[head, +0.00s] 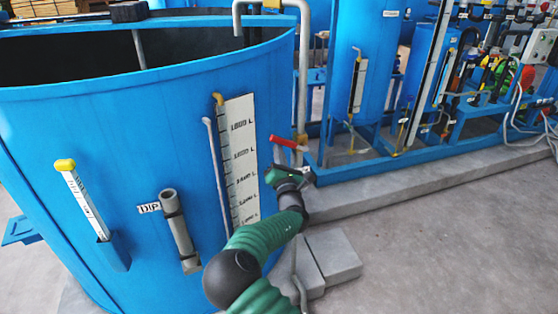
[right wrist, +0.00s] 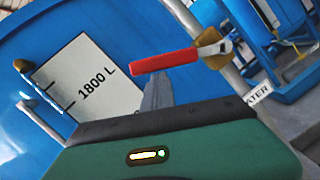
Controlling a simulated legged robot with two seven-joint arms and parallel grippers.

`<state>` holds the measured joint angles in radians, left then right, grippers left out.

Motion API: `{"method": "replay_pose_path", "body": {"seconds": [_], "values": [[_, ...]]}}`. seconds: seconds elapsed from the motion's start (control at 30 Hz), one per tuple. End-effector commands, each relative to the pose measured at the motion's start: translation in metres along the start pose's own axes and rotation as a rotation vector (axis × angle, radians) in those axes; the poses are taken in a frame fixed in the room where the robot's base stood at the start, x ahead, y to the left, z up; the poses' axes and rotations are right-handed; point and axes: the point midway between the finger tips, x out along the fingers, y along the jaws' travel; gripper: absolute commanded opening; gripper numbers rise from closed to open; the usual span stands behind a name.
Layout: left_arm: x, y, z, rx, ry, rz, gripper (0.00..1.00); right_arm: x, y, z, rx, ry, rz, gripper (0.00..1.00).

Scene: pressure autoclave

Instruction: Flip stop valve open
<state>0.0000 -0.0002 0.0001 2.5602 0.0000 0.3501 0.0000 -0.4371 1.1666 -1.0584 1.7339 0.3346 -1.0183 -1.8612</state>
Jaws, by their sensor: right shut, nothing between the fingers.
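The stop valve's red lever handle (head: 286,143) sticks out to the left from a vertical pipe beside the big blue tank. In the right wrist view the red handle (right wrist: 165,62) lies almost level, joined at its right end to a metal nut and brass valve body (right wrist: 209,42). My right gripper (head: 284,164) is just below the handle in the head view. In the right wrist view its closed grey fingers (right wrist: 157,92) point up at the handle's underside, with nothing between them. I cannot tell whether they touch it. My left gripper is not in view.
The open-topped blue tank (head: 120,120) with a litre scale (head: 240,150) stands close on the left. Grey blocks (head: 335,255) lie on the floor below my right arm. A blue skid with pipes (head: 420,155) stands at the right on a concrete plinth.

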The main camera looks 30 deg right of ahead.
Motion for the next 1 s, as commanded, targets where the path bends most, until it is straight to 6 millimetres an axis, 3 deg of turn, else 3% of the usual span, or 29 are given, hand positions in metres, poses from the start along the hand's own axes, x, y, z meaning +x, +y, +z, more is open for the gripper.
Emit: {"method": "replay_pose_path", "body": {"seconds": [0.37, 1.0], "values": [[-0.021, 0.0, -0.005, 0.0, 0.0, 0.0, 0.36, 0.01, 0.007, 0.042, 0.349, -0.003, -0.085, 0.0], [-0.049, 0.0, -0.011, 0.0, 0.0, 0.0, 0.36, 0.023, -0.014, 0.093, 0.889, -0.004, -0.223, 0.0]]}}
